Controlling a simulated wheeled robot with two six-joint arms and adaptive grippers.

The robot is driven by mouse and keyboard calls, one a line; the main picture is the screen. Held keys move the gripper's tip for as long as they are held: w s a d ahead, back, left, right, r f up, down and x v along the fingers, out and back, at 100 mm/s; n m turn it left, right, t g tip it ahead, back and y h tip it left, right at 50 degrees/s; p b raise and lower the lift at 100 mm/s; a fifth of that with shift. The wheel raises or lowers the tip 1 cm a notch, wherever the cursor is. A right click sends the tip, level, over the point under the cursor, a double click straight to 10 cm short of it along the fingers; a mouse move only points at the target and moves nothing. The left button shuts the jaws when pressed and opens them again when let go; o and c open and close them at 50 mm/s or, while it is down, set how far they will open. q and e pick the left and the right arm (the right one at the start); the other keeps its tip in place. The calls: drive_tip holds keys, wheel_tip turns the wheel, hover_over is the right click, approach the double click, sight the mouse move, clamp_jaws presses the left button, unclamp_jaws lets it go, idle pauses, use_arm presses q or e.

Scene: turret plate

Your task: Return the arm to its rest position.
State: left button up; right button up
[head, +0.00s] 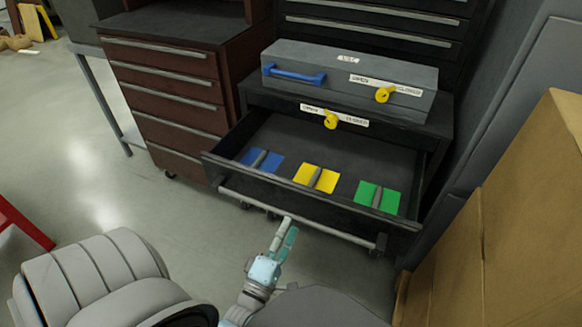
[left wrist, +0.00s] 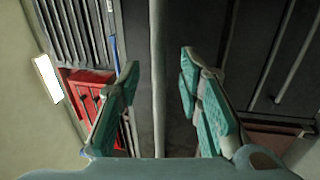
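My left gripper (head: 287,228) is low in the middle of the head view, just in front of the open drawer's handle (head: 300,224). In the left wrist view its two teal-padded fingers (left wrist: 159,75) are spread apart with nothing gripped. A long grey bar (left wrist: 158,60), which looks like the drawer handle, runs upright in the picture between the fingers, with a gap on both sides. How far the fingertips are from the bar in depth I cannot tell. My right gripper is not in view.
The pulled-out black drawer (head: 280,196) holds blue (head: 250,157), yellow (head: 326,180) and green (head: 365,192) pads with grey pieces. A grey box (head: 340,68) stands on the cabinet. A cardboard box (head: 530,210) is at right. Open floor (head: 100,180) lies left.

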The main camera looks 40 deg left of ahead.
use_arm(q)
drive_tip(key=shift+v, duration=1.7)
